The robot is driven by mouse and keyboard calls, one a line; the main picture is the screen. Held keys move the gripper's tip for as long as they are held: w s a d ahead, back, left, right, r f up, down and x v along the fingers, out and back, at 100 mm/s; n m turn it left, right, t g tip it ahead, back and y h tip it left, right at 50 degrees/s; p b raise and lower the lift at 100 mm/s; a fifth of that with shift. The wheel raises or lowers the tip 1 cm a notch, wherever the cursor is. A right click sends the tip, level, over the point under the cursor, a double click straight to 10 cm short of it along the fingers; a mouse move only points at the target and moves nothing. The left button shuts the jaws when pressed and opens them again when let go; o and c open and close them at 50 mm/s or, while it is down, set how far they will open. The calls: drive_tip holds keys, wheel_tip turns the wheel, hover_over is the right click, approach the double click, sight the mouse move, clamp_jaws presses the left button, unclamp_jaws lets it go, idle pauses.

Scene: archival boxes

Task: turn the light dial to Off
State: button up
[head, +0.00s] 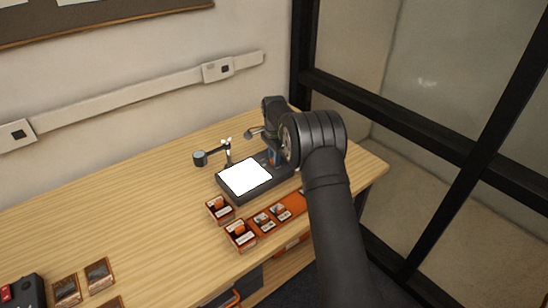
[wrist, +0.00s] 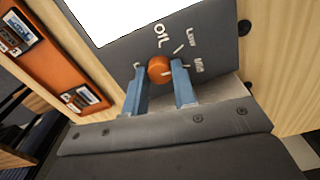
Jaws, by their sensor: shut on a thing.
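The light dial (wrist: 159,69) is a small orange knob on the dark panel of the light box (wrist: 215,50). My gripper (wrist: 160,82) has its two blue fingers on either side of the dial and is shut on it. Pale printed labels and tick marks surround the dial, including one that reads like "Low"; others are hard to read. The dial's exact pointing is unclear. In the head view the light box (head: 229,193) has a lit white top, and my gripper (head: 274,158) reaches down at its right end, hiding the dial there.
An orange tray (head: 291,204) with small framed slides lies in front of the light box. Small orange-and-white boxes (head: 240,236) stand beside it. A jointed stand (head: 228,152) is behind. A dark-framed glass partition (head: 400,115) is right; the table's left middle is clear.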

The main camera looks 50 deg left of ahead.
drive_tip(key=n, duration=1.1)
drive_tip(key=shift+n, duration=1.9)
drive_tip(key=o, duration=1)
wheel_tip(320, 180, up, 18)
drive_tip(key=shift+f, duration=0.25)
